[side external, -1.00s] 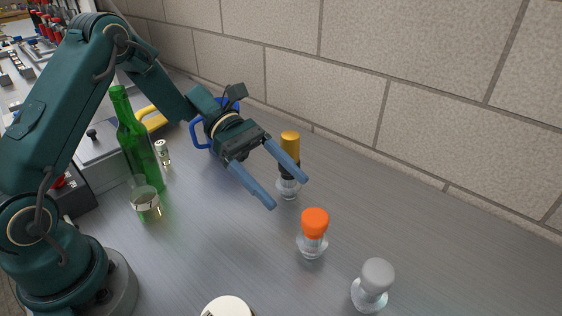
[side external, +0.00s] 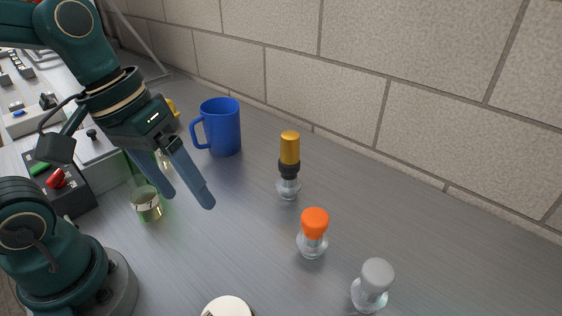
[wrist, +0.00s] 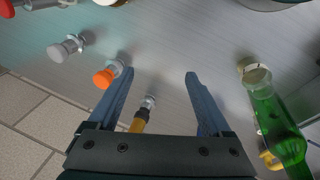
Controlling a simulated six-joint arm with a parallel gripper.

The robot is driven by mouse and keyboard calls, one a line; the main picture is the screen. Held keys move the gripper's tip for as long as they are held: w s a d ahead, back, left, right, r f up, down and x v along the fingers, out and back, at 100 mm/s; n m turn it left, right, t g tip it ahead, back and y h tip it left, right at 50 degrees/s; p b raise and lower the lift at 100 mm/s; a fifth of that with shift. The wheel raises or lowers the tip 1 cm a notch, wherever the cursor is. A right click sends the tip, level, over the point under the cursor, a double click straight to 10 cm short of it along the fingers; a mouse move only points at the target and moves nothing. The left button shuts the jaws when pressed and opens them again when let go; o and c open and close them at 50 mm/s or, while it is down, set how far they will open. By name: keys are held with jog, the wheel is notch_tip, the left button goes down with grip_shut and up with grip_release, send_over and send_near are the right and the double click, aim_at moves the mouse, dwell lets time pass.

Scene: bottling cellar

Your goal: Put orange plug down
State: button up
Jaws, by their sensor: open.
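The orange plug (side external: 314,222) sits upright on top of a small clear holder (side external: 312,245) on the grey bench. In the wrist view the orange plug (wrist: 103,79) lies just left of the left finger, outside the gap between the fingers. My gripper (side external: 188,199) is open and empty, well to the left of the plug and above the bench. In the wrist view the bare bench shows between the spread fingertips of my gripper (wrist: 158,75).
A gold and black stopper (side external: 289,155) and a grey stopper (side external: 377,275) stand on clear holders either side of the plug. A blue mug (side external: 222,130) stands behind.

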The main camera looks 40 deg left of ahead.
jog(key=a+m+t, duration=0.1)
jog(key=a+m+t+y, duration=0.1)
jog(key=s+a+r+m+t+y, duration=0.1)
jog(key=shift+s, duration=0.1)
